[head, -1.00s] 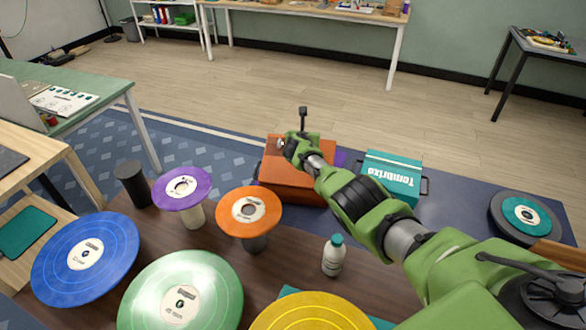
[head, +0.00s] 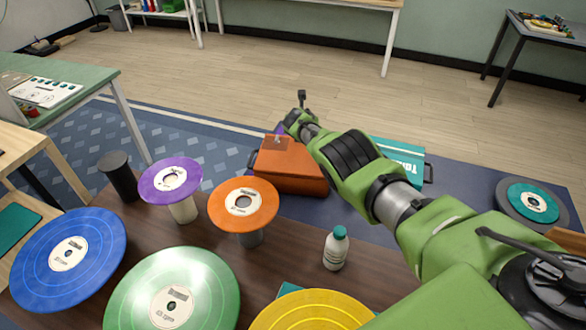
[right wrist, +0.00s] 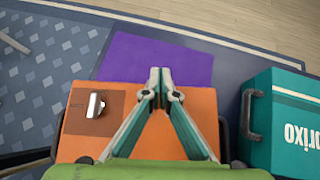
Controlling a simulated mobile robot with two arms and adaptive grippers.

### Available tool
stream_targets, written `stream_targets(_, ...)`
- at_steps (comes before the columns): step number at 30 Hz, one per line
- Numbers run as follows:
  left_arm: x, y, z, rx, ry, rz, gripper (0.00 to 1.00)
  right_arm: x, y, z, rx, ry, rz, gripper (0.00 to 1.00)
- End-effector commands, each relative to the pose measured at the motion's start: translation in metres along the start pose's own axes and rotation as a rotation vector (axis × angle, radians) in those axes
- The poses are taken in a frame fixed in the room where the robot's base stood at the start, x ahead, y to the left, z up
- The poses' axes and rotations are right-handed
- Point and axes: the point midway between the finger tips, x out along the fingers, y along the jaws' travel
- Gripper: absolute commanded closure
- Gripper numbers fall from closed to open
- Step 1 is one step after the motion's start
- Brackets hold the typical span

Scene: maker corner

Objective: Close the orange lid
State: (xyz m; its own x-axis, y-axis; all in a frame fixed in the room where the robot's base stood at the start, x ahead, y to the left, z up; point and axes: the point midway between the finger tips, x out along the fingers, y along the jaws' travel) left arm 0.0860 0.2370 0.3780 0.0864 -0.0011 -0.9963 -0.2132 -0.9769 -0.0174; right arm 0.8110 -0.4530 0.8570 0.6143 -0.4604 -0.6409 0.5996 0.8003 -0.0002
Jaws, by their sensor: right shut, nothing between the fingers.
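The orange lid (right wrist: 190,105) tops an orange box (head: 290,180) beyond the dark wooden surface. A brown patch with a silver piece (right wrist: 96,104) is on the lid's left part. In the head view my right arm covers part of the lid, and I cannot tell whether a gap remains under it. My right gripper (right wrist: 160,78) is shut and empty, with its fingertips over the lid's far edge in the right wrist view. Whether they touch it is unclear. My left gripper is not in view.
A teal box (head: 405,158) stands right of the orange box. A purple sheet (right wrist: 155,58) lies beyond the lid. Orange (head: 262,208), purple (head: 155,184), blue (head: 35,270) and other discs and a white bottle (head: 335,250) stand nearer.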

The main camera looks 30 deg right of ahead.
Motion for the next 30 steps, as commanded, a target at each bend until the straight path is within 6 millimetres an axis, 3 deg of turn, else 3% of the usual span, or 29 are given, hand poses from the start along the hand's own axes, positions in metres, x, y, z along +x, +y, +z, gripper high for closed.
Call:
stream_targets(14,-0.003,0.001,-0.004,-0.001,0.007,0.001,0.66,-0.001,0.0,0.001,-0.001,-0.003,0.0,1.0)
stream_targets(30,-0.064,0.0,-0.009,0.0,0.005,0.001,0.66,-0.032,0.001,0.023,-0.001,-0.135,0.001,1.0)
